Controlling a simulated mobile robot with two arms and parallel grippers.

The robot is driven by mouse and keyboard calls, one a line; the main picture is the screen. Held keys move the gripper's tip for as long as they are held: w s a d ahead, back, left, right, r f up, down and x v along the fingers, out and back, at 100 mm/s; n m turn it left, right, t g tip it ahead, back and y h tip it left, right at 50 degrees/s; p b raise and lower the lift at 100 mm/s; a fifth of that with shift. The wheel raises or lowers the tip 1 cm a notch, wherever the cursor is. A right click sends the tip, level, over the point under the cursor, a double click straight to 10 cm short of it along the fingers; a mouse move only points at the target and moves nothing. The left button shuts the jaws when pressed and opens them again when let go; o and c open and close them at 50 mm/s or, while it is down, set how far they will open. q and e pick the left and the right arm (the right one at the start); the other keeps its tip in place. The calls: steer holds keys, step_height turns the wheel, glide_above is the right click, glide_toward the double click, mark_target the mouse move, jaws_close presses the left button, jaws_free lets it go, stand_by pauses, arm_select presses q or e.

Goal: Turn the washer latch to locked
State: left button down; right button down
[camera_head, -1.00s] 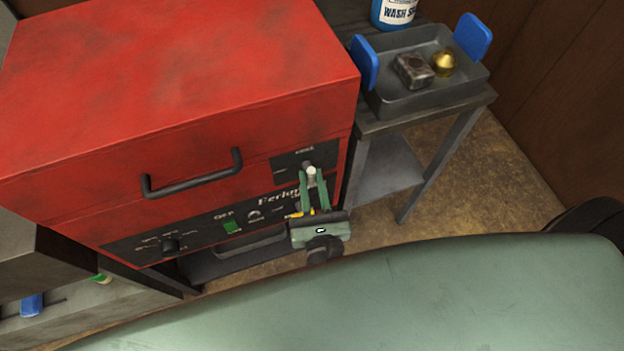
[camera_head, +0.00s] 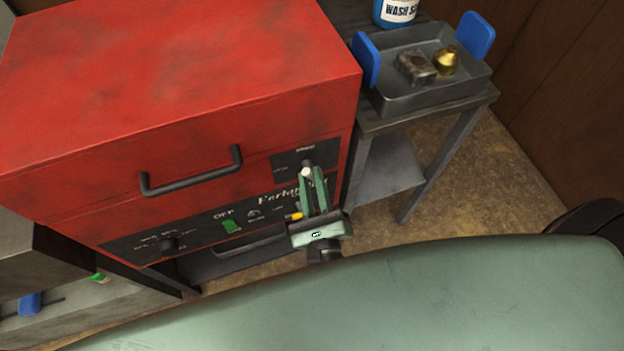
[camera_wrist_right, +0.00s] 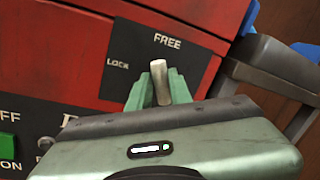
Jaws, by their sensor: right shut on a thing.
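The washer latch is a short pale metal lever (camera_head: 306,172) on a black plate (camera_head: 290,165) at the right of the red washer's front. In the right wrist view the latch (camera_wrist_right: 159,75) stands nearly upright, below the word FREE and right of the word LOCK. My right gripper (camera_head: 308,178) is shut on the latch, its green fingers on either side of it. The fingers also show in the right wrist view (camera_wrist_right: 160,88). They hide the lower part of the latch. My left gripper is not in view.
The red washer (camera_head: 180,90) has a black lid handle (camera_head: 190,183) and a control panel with a green switch (camera_head: 232,226). A grey tray (camera_head: 400,104) with blue handles, holding a dirty block and a brass part, stands on a side table at right.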

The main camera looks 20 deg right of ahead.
steer(key=n+y, duration=0.1)
steer(key=n, duration=0.4)
steer(key=n+t+y+p, duration=0.1)
steer(key=n, duration=0.4)
steer(key=shift+d+f+n, duration=0.1)
steer(key=shift+n, duration=0.2)
steer(key=shift+f+n+y+p, duration=0.1)
steer(key=shift+n+y+p, duration=0.65)
steer(key=shift+n, duration=1.15)
steer(key=c, duration=1.3)
jaws_free()
steer(key=shift+s+f, duration=0.1)
